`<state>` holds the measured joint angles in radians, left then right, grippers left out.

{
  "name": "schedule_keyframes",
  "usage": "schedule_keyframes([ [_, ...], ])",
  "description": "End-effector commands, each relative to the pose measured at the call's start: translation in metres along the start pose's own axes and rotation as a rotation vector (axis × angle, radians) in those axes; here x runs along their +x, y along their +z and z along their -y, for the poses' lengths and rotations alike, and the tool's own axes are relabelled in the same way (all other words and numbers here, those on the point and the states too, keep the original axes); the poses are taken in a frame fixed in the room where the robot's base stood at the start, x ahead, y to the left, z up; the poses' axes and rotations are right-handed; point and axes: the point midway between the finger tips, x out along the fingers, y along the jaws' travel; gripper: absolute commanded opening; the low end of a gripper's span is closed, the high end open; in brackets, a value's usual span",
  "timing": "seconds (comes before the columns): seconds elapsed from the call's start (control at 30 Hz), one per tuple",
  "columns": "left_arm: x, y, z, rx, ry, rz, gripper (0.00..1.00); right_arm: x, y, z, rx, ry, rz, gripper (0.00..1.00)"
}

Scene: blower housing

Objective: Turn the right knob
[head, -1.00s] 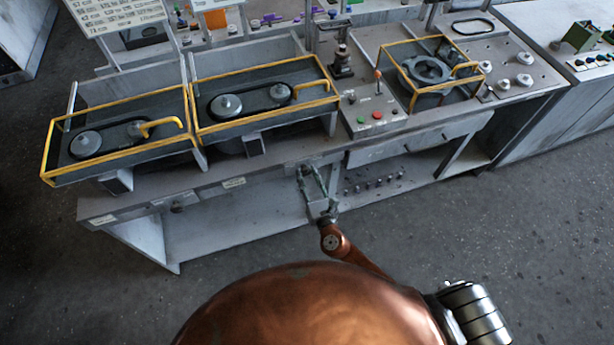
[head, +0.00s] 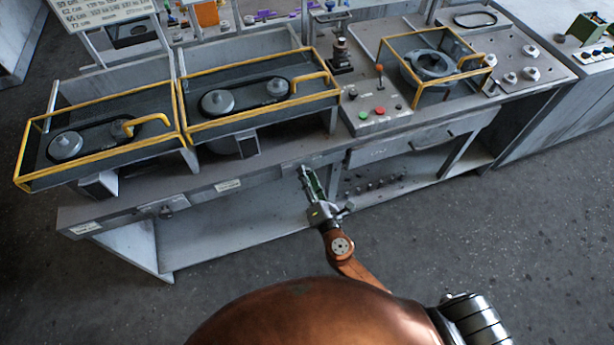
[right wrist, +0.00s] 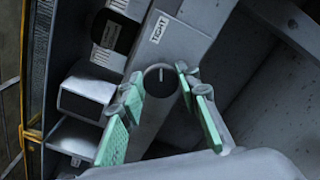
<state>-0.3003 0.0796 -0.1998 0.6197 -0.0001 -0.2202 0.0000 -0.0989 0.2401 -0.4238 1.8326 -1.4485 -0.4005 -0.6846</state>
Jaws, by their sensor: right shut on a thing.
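The right knob (right wrist: 161,78) is a dark round dial with a short white pointer line. It sits on the grey front panel below a white label (right wrist: 160,29) in the right wrist view. My right gripper (right wrist: 161,80) has its green-padded fingers on either side of the knob, shut on it at the fingertips. In the head view the same gripper (head: 306,172) reaches the front edge of the workbench (head: 270,180), seen nearly edge-on, and the knob is hidden there. My left gripper is not in view.
Yellow-railed trays with pulleys (head: 218,102) stand on the bench at left. A control box with red and green buttons (head: 379,111) and a caged blower housing (head: 430,66) stand at right. A drawer (head: 400,145) is right of the gripper. The floor in front is clear.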

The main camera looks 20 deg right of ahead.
Motion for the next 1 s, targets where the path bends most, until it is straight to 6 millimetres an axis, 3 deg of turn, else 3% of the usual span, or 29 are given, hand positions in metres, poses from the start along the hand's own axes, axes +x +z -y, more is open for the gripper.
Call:
schedule_keyframes([
  [0.6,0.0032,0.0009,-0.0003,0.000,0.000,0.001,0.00,-0.0004,-0.0004,0.0008,0.043,-0.002,-0.001,0.06],
  [0.63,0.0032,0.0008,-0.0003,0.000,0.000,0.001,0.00,-0.0004,-0.0004,0.0008,0.043,-0.001,-0.001,0.31],
  [0.87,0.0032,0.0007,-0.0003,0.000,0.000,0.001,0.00,-0.0003,-0.0003,0.0007,0.043,-0.001,0.000,0.47],
  [1.0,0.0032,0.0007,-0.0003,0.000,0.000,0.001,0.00,-0.0002,-0.0001,0.0005,0.043,-0.001,0.000,0.48],
])
